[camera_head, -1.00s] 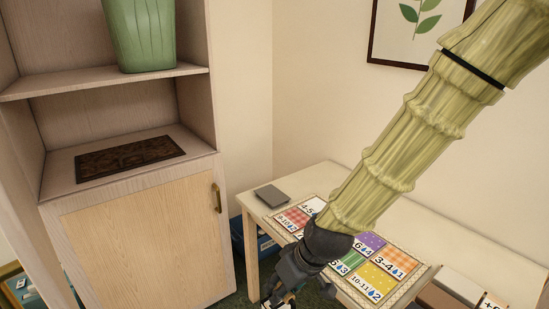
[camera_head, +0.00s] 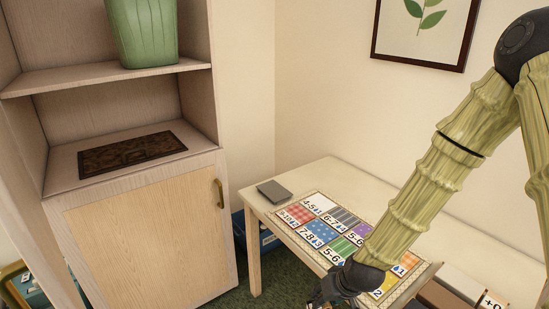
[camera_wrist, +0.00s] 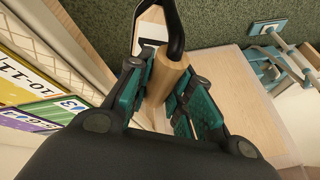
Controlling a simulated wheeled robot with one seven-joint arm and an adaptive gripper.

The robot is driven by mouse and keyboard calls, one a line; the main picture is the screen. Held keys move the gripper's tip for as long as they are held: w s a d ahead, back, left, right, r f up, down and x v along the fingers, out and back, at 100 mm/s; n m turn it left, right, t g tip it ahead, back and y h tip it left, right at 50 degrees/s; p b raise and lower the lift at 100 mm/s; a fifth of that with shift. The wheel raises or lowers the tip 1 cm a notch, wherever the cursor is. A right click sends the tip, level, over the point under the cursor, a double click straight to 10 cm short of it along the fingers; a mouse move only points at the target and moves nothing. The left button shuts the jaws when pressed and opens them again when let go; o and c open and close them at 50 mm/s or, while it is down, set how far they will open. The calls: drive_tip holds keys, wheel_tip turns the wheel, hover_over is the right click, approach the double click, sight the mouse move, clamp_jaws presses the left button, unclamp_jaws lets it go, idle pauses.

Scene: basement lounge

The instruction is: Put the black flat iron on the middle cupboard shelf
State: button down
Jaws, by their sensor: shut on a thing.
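My gripper (camera_wrist: 162,105) is shut on a tan wooden handle (camera_wrist: 168,75) with a curved black bar, seen in the wrist view. This looks like the black flat iron; most of its body is hidden or out of frame. In the head view my gripper (camera_head: 330,298) is at the bottom edge, low in front of the table, and the held thing is hardly visible there. The cupboard (camera_head: 150,235) stands at the left. Its shelf above the door (camera_head: 195,147) bears a dark patterned mat (camera_head: 130,153). A higher shelf (camera_head: 60,80) bears a green ribbed bin (camera_head: 142,30).
A pale table (camera_head: 262,205) stands right of the cupboard, with a game board (camera_head: 335,235) of coloured cards and a grey box (camera_head: 275,191). Blue things sit on the floor between them. A framed leaf picture (camera_head: 425,30) hangs on the wall. The mat is bare.

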drive_tip(key=d+f+m, duration=0.1)
drive_tip(key=d+f, duration=0.3)
drive_tip(key=shift+f+h, duration=0.2)
drive_tip(key=shift+h, duration=0.2)
drive_tip(key=shift+d, duration=0.1)
drive_tip(key=shift+w, duration=0.1)
